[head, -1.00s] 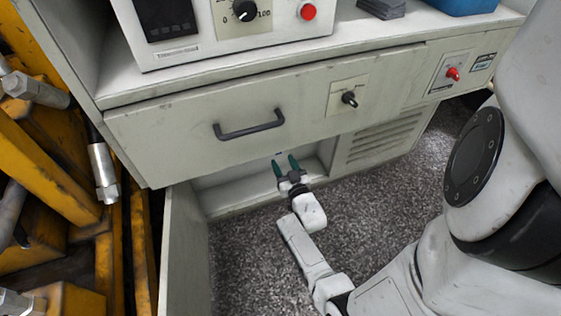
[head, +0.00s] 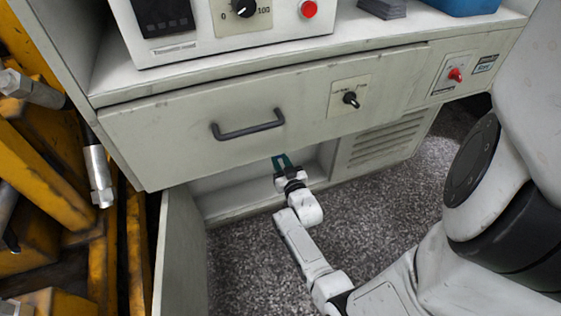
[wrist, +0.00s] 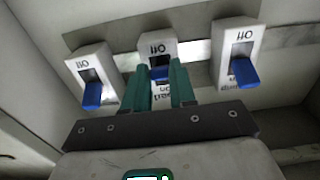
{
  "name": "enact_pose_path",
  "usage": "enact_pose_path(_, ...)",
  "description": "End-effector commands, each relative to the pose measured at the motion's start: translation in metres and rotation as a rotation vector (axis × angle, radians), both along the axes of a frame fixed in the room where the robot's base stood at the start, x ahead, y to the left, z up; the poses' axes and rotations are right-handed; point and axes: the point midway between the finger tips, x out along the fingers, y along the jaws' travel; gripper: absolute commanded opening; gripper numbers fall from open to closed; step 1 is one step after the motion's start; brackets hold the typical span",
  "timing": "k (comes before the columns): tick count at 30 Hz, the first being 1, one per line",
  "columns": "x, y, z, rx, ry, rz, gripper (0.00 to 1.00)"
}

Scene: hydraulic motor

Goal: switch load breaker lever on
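Three breaker switches with blue levers show in the wrist view: a left lever (wrist: 92,93), a middle lever (wrist: 160,73) and a right lever (wrist: 243,73). Their lettering appears upside down, with "Off" on the upper part of each housing. The middle housing (wrist: 157,50) lies straight ahead of my gripper (wrist: 160,72). Its green fingers are apart, one on each side of the middle lever; I cannot tell whether they touch it. In the head view my gripper (head: 280,160) reaches into the low cabinet opening, and the breakers are hidden there.
A drawer front with a dark handle (head: 248,126) overhangs the opening. An open cabinet door (head: 182,250) stands to the left, beside yellow machinery (head: 45,170). A black switch (head: 350,99) and a red switch (head: 455,74) are on the front panel.

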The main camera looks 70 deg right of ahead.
Motion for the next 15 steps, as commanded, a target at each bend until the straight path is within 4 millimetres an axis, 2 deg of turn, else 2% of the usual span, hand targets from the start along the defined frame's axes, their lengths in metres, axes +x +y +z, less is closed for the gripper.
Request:
enact_pose_path(1,0.0000,0.0001,-0.0002,0.000,0.000,0.000,0.18)
enact_pose_path(7,-0.0001,0.0002,-0.0003,0.000,0.000,0.000,0.00)
enact_pose_path(15,-0.0001,0.0009,0.0036,0.018,0.014,0.000,0.00)
